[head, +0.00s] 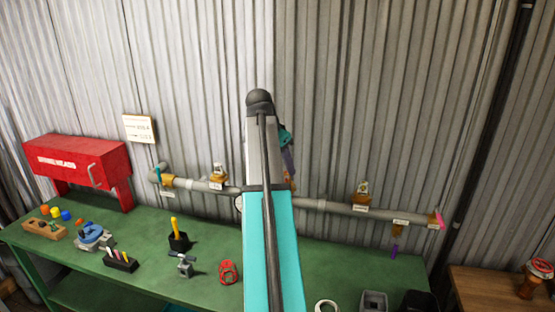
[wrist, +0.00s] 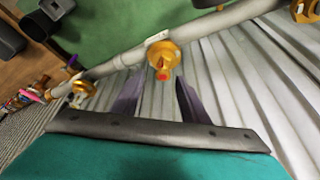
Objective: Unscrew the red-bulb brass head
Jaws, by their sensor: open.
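In the wrist view, a brass head with a red bulb (wrist: 163,75) hangs on the grey pipe (wrist: 122,62), ahead of my gripper (wrist: 159,77). My gripper is open, its two dark purple fingers apart, with the red bulb seen in the gap between their tips. I cannot tell whether the fingers are level with the bulb or short of it; no contact shows. In the head view my arm hides this head and most of my gripper.
In the head view, other brass heads (head: 218,177) (head: 361,199) stand on the pipe along the corrugated wall.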

